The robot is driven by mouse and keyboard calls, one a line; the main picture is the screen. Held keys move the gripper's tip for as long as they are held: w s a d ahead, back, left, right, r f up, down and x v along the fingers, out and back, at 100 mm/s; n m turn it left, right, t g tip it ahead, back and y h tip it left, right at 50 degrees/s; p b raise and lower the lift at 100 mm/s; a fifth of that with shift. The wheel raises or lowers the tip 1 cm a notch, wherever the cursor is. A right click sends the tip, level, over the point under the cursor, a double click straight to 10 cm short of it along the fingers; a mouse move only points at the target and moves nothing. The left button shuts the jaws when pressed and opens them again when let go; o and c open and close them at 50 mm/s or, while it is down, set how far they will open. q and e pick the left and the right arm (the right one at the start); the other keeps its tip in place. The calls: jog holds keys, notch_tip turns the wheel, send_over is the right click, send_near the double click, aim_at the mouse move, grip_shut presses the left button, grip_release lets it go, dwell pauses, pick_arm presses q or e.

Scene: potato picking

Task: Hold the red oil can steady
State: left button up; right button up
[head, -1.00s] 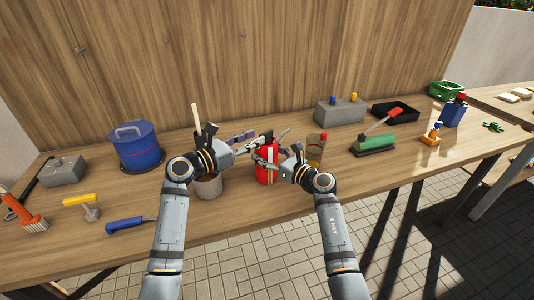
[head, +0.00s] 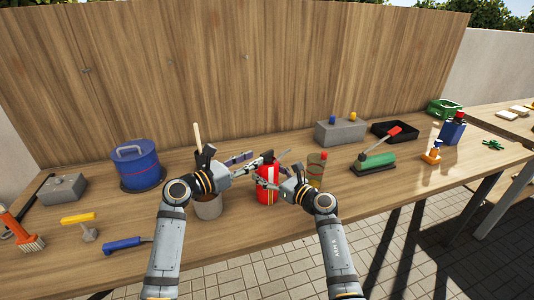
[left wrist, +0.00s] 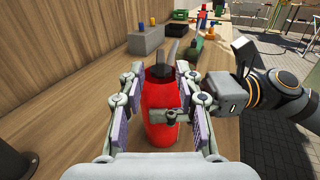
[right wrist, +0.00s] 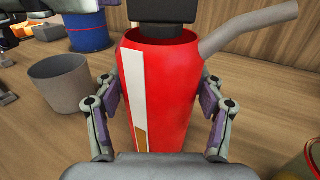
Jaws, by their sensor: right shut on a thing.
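The red oil can (head: 267,181) stands on the bench, with a white stripe and a grey angled spout (right wrist: 250,26). In the right wrist view the can (right wrist: 172,95) is between the pads of my right gripper (right wrist: 161,120), which is shut on its sides. My left gripper (left wrist: 160,95) is open, its fingers on either side of the can (left wrist: 160,88) in the left wrist view. In the head view the left gripper (head: 258,162) reaches in from the left near the can's top. The fingers partly hide the can.
A grey-brown cup (head: 208,208) stands left of the can, and a glass-like jar (head: 316,171) stands close to its right. A blue pot (head: 136,168) is farther left. A green roller tool (head: 374,161) lies to the right. A wooden wall closes the back.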

aim_at(267, 152)
pick_arm(q)
jog(key=x, duration=0.7)
jog(key=shift+s, duration=0.1)
grip_shut()
